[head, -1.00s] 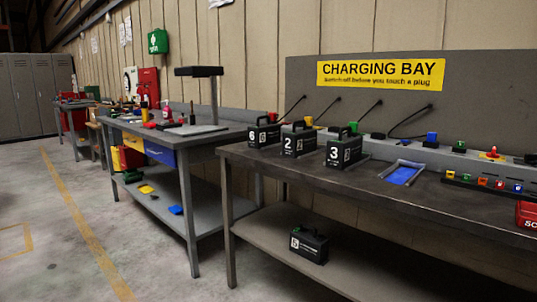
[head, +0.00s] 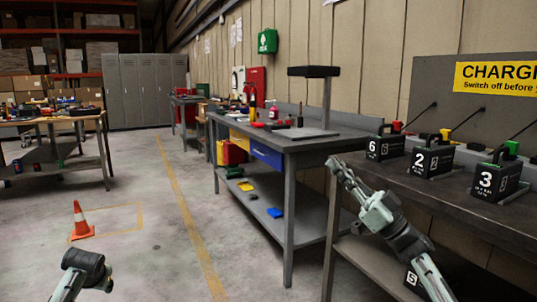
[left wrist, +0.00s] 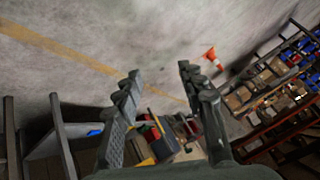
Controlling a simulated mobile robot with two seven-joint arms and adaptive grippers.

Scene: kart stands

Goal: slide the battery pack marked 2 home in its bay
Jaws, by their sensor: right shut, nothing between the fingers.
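The black battery pack marked 2 (head: 427,163) stands upright on the dark bench top in the head view, between the pack marked 6 (head: 385,148) and the pack marked 3 (head: 497,182). Whether it is fully seated in its bay cannot be told. My right gripper (head: 338,166) is shut and empty, in front of the bench's left end, apart from the packs. My left gripper (left wrist: 158,82) is open and empty in the left wrist view, above the floor. In the head view only a part of my left arm shows at the bottom left.
An orange cone (head: 81,222) stands on the floor. Open floor lies in the middle.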

